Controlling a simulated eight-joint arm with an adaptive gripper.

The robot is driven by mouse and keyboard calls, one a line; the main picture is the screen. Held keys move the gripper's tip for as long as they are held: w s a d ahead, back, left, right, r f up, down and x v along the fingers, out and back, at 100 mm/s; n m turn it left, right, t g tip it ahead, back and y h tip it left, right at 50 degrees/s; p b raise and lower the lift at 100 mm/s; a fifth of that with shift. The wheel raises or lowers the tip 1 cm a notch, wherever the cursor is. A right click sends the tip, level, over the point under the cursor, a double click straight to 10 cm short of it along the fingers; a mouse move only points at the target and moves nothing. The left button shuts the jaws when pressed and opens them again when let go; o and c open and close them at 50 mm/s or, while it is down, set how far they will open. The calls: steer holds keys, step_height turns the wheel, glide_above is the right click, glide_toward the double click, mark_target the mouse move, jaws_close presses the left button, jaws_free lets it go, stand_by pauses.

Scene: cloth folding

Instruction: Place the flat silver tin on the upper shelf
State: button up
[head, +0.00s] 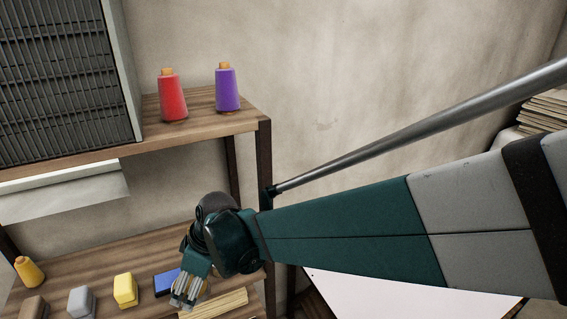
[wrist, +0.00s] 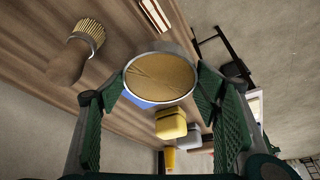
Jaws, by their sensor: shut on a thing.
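The flat silver tin (wrist: 160,82) is in the wrist view, round with a thin silver rim and a brownish, shiny face turned to the camera. My gripper (wrist: 160,90) is shut on it, one green finger pad on each side. In the head view my gripper (head: 186,292) is low over the lower shelf (head: 120,257); the tin is mostly hidden there behind the fingers. I cannot tell whether the tin touches the board. The upper shelf (head: 215,122) is a wooden board above and behind my gripper.
A red spool (head: 172,97) and a purple spool (head: 227,89) stand on the upper shelf, right of a dark slatted unit (head: 60,80). The lower shelf holds yellow (head: 125,290), grey (head: 82,303) and blue (head: 166,281) blocks, an orange spool (head: 29,272) and a brush (wrist: 75,50).

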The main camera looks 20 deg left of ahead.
mark_target(156, 257)
steer(key=w+a+m+p, duration=0.2)
steer(key=a, duration=0.4)
steer(key=w+a+r+m+t+p, duration=0.1)
steer(key=w+a+m, duration=0.1)
steer(key=a, duration=0.4)
steer(key=w+a+m+t+p, duration=0.1)
steer(key=w+a+m+p, duration=0.1)
steer(key=a, duration=0.5)
steer(key=shift+w+a+r+p, duration=0.1)
steer(key=shift+w+r+p, duration=0.2)
steer(key=shift+w, duration=0.4)
steer(key=shift+w+a+f+m+t, duration=0.15)
steer(key=shift+a+m+t, duration=0.2)
steer(key=shift+a, duration=0.35)
steer(key=shift+f+p, duration=0.5)
steer(key=shift+f, duration=1.95)
steer(key=shift+f, duration=0.15)
steer(key=o, duration=1.1)
